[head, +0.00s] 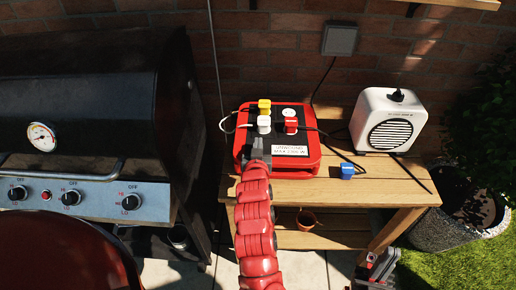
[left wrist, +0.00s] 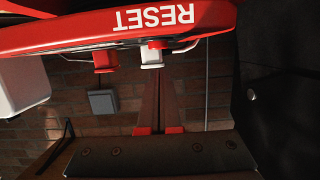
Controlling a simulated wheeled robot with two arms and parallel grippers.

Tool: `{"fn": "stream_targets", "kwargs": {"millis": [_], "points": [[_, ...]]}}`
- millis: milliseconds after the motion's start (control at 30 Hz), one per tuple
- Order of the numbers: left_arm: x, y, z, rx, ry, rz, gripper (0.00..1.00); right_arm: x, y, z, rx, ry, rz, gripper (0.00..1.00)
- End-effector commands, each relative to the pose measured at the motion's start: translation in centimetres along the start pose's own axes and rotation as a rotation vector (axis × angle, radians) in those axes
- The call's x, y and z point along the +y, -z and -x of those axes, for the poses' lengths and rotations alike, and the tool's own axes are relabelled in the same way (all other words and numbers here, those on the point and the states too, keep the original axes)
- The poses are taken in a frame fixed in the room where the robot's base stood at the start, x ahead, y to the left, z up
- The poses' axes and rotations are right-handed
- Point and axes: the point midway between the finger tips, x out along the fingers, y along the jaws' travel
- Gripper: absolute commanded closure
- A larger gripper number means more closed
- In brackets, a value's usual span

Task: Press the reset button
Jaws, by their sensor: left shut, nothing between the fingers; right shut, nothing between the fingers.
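A red power box (head: 311,164) with several plugs in its top sits on the wooden table. White RESET lettering (left wrist: 155,16) shows upside down on its red edge in the left wrist view. My left gripper (head: 258,146) is shut and empty over that front left part, close to the white plug (head: 264,124). Its closed fingers (left wrist: 163,90) also show in the left wrist view. Contact cannot be told. My right gripper (head: 376,264) is shut and empty, low at the right beside the table.
A yellow plug (head: 264,105) and a red plug (head: 290,125) stand in the box. A white heater (head: 389,121) and a blue plug (head: 347,170) are to the right on the table (head: 380,192). A black grill (head: 95,95) stands close at the left. A plant pot (head: 468,205) is far right.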

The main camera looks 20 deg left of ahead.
Motion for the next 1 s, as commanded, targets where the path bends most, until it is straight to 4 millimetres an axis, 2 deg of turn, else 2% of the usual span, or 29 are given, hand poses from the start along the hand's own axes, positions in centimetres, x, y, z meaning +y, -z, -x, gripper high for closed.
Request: {"fn": "stream_targets", "kwargs": {"millis": [200,567,767,1000], "points": [[-0.1,-1.6,-0.4,0.001,0.001,0.001,1.0,0.0,0.0,-0.2,0.0,0.0,0.0,1.0],[-0.1,-1.8,-0.5,0.003,0.001,0.001,1.0,0.0,0.0,-0.1,0.0,0.0,0.0,1.0],[0.0,-3.8,-1.0,0.004,0.001,-0.001,1.0,-0.1,-0.2,1.1,0.0,0.0,0.0,1.0],[0.1,-3.9,-0.9,-0.003,-0.001,-0.001,1.0,0.0,-0.1,0.9,0.0,0.0,0.0,1.0]]}}
